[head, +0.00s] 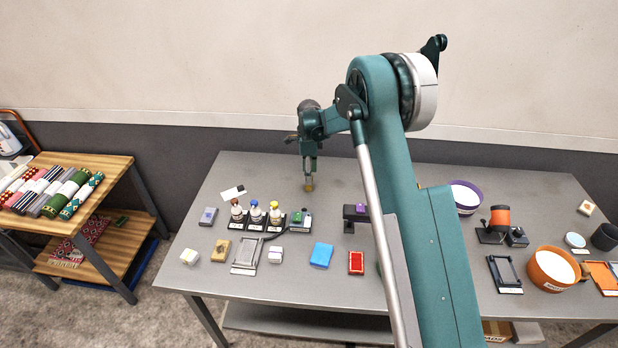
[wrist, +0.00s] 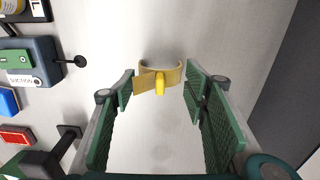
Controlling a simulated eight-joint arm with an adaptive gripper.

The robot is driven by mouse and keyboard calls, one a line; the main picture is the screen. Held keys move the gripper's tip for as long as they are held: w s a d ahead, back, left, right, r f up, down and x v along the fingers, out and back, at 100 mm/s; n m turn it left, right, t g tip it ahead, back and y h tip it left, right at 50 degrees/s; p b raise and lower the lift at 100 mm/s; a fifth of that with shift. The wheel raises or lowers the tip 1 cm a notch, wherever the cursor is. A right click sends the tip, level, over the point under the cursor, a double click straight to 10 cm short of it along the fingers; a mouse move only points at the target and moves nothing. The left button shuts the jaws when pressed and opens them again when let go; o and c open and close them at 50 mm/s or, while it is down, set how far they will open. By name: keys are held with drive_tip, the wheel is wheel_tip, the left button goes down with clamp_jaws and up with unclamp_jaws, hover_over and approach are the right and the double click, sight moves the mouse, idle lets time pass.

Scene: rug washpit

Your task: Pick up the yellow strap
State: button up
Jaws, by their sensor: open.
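The yellow strap (wrist: 174,73) shows in the wrist view as a curved tan-yellow band with a brighter yellow piece at its middle. It is centred between the fingertips of my gripper (wrist: 159,88), with a gap on each side. My gripper is open and points down over the grey table. In the head view my gripper (head: 310,177) is above the back middle of the table, and the small yellowish strap (head: 309,187) shows right at its tips. I cannot tell how far the fingers are above or around it.
Several small bottles (head: 256,213) in black holders stand left of my gripper. A dark stand with a purple item (head: 361,209) is at its right front. The table (head: 330,172) is clear around the strap; the wall is behind.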

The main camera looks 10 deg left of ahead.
drive_tip(key=c, duration=0.9)
drive_tip(key=shift+r, duration=0.75)
clamp_jaws()
drive_tip(key=shift+r, duration=4.3)
